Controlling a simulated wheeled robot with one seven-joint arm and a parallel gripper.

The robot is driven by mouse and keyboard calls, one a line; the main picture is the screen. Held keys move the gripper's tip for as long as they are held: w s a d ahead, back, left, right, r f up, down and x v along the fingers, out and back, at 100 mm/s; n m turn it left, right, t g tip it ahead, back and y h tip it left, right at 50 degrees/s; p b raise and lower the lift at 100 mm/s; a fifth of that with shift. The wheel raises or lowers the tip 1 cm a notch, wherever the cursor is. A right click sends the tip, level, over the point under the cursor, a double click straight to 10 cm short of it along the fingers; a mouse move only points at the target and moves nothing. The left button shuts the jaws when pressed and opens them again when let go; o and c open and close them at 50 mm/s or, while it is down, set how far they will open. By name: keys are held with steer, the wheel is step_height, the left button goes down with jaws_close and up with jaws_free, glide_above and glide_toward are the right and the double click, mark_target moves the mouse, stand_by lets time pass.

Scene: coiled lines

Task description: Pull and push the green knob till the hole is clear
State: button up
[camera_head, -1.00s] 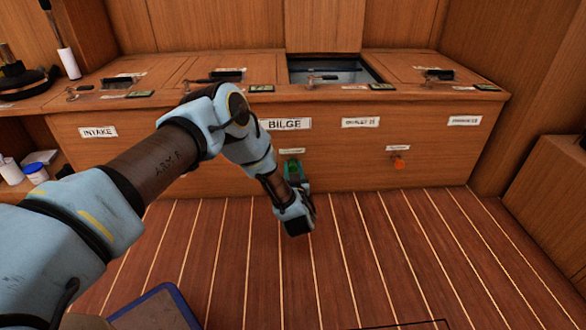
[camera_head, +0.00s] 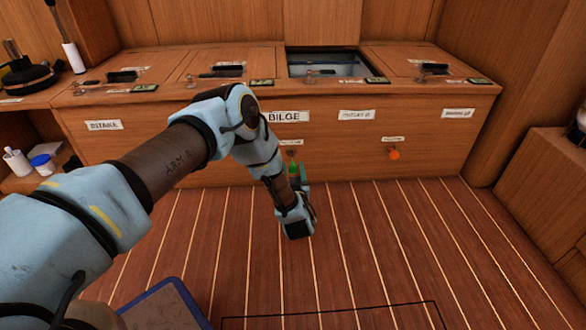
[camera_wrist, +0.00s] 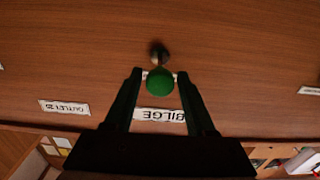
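The green knob (camera_wrist: 160,82) sits between the two fingertips of my gripper (camera_wrist: 163,75) in the wrist view, with a short rod behind it running to the wooden cabinet front. My gripper is shut on it. In the head view the knob (camera_head: 293,168) shows as a small green spot between my fingers, in front of the cabinet below the BILGE label (camera_head: 287,116). The hole (camera_head: 330,66) may be the open hatch in the cabinet top; its inside is dark, and I cannot tell whether it is clear.
An orange knob (camera_head: 394,155) stands on the cabinet front to the right. A raised lid (camera_head: 323,25) is behind the open hatch. A blue-edged mat (camera_head: 165,305) lies at the lower left. The striped floor (camera_head: 400,240) before the cabinet is mostly free.

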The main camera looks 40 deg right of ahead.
steer(key=shift+o, duration=0.7)
steer(key=shift+s+a, duration=0.1)
steer(key=shift+s, duration=0.1)
steer(key=p+v, duration=0.4)
steer(key=v, duration=0.6)
steer(key=shift+p, duration=0.3)
steer(key=shift+a, duration=0.15)
steer(key=shift+c, duration=0.2)
